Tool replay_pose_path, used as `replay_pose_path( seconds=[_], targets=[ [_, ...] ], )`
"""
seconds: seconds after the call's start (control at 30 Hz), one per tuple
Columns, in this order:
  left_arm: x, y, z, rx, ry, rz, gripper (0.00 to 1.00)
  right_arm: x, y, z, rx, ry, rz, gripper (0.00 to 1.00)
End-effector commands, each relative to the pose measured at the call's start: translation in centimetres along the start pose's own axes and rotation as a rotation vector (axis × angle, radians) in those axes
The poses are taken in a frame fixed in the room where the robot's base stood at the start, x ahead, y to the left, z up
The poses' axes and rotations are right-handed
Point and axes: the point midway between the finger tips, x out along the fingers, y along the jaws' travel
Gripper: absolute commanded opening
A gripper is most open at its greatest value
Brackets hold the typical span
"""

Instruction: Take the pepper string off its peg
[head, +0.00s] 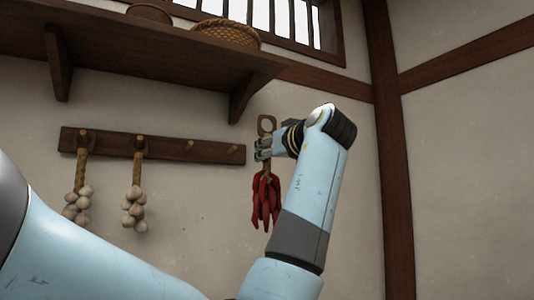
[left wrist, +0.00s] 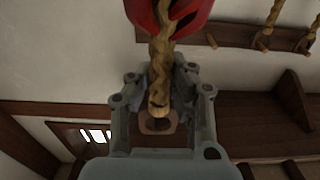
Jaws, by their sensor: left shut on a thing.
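The pepper string has a bunch of red peppers (head: 266,200) hanging from a tan braid, with a brown ring (head: 267,125) at its top. My left gripper (head: 264,149) is shut on the braid, between ring and peppers. In the left wrist view the braid (left wrist: 160,75) runs between the fingers (left wrist: 158,92), with the ring (left wrist: 158,125) below and the peppers (left wrist: 170,12) at the top edge. The ring stands apart from the peg rack (head: 160,147), right of its end in the head view, and no peg shows through it. The two right pegs (head: 232,148) are bare. My right gripper is out of view.
Two garlic strings (head: 78,203) (head: 133,208) hang on the rack's left pegs. A wooden shelf (head: 130,55) with brackets juts out above, carrying a woven basket (head: 225,32) and a pot (head: 150,13). A dark post (head: 390,150) stands right of my arm.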

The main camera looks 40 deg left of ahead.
Motion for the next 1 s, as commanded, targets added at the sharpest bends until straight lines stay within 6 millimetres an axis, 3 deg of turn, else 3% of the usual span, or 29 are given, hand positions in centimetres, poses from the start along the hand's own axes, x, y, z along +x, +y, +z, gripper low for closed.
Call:
replay_pose_path(
  seconds=[0.63,1.0],
  targets=[
    [-5.3,0.1,0.1,-0.002,-0.001,0.002,0.0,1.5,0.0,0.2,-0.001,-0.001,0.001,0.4],
    [-6.0,0.0,0.0,-0.001,0.0,0.0,0.0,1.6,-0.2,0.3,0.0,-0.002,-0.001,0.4]
  ],
)
